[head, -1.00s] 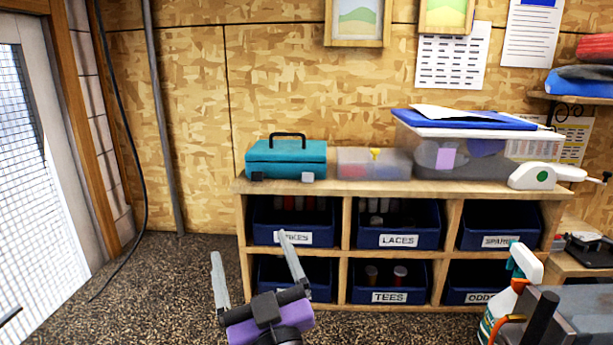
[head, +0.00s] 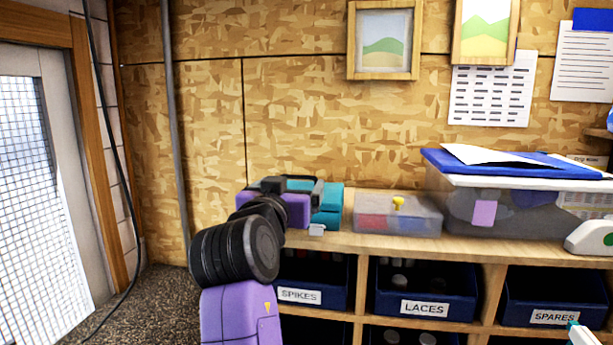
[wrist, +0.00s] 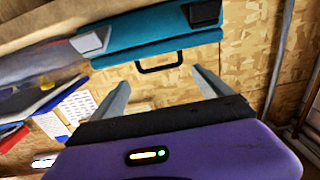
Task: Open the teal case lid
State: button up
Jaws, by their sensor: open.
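The teal case (head: 330,203) stands on the shelf top, mostly hidden behind my arm in the head view. In the wrist view the teal case (wrist: 150,32) is at the top, with its lid looking shut. Its black carry handle (wrist: 160,64) lies between my finger lines. One silver latch (wrist: 90,41) and one dark latch (wrist: 205,13) show on its front; whether they are undone I cannot tell. My gripper (wrist: 160,78) is open and empty, its two grey fingers pointing at the case, with no contact visible. In the head view my gripper (head: 290,188) is over the case.
A clear box with a yellow knob (head: 398,215) sits just right of the case. Labelled blue bins (head: 423,290) fill the cubbies below. The plywood wall (head: 300,120) is close behind.

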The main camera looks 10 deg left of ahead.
aim_at(299, 178)
jog(key=shift+w+d+p, duration=0.15)
jog(key=shift+w+p, duration=1)
jog(key=shift+w, duration=2.6)
jog(key=c, duration=1.8)
